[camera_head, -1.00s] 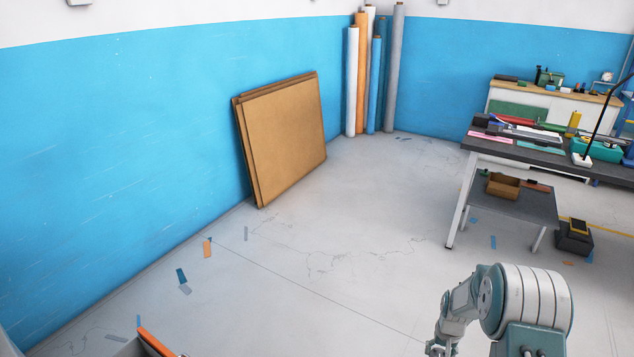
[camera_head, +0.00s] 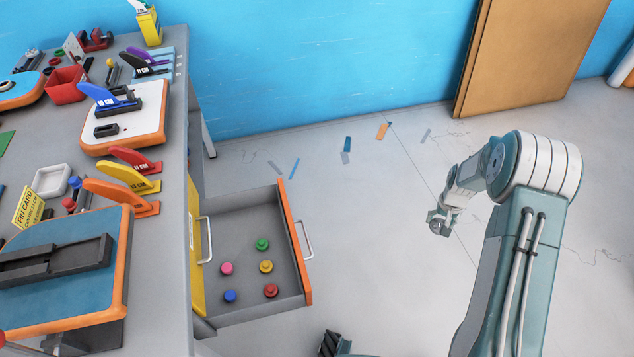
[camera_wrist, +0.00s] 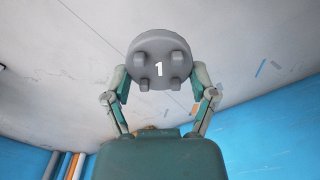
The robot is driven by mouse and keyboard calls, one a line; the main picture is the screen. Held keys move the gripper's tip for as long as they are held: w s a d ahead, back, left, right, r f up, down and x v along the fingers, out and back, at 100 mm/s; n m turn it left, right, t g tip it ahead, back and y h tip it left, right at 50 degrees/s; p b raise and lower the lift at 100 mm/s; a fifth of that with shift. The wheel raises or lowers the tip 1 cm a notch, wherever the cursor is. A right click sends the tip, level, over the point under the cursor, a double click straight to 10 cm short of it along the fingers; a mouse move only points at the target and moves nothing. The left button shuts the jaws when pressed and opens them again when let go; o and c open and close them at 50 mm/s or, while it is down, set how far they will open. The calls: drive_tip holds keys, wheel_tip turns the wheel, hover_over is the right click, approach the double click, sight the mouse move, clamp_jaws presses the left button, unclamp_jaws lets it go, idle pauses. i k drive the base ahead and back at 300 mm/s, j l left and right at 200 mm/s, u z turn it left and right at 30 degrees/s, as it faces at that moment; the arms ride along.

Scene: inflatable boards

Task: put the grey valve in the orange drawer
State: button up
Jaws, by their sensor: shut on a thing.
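The grey valve (camera_wrist: 160,62) is a round disc with several knobs and a white "1" on its face, seen in the wrist view. My gripper (camera_wrist: 160,84) is shut on it, one finger at each side. In the head view my gripper (camera_head: 438,224) is at the right of the drawer, over bare floor and apart from it; the valve is small there. The orange drawer (camera_head: 294,238) stands pulled out from the workbench, with an orange front and a metal handle. Inside lie several coloured valves: green (camera_head: 262,244), pink (camera_head: 226,268), yellow (camera_head: 266,266), blue (camera_head: 230,296) and red (camera_head: 271,290).
The workbench (camera_head: 172,195) on the left carries boards, coloured fins (camera_head: 125,195), a red bin (camera_head: 66,86) and a white tray (camera_head: 52,181). A yellow drawer front (camera_head: 196,245) is beside the open drawer. Brown panels (camera_head: 520,60) lean on the blue wall. The floor between is clear.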

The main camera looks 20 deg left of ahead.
sight(234, 239)
drive_tip(key=i+u, duration=0.15)
drive_tip(key=u, duration=0.25)
drive_tip(key=i+u, duration=0.2)
drive_tip(key=u, duration=0.15)
drive_tip(key=i+u, duration=0.15)
drive_tip(key=u, duration=0.25)
drive_tip(key=i+l+u, duration=0.15)
drive_tip(key=u, duration=0.25)
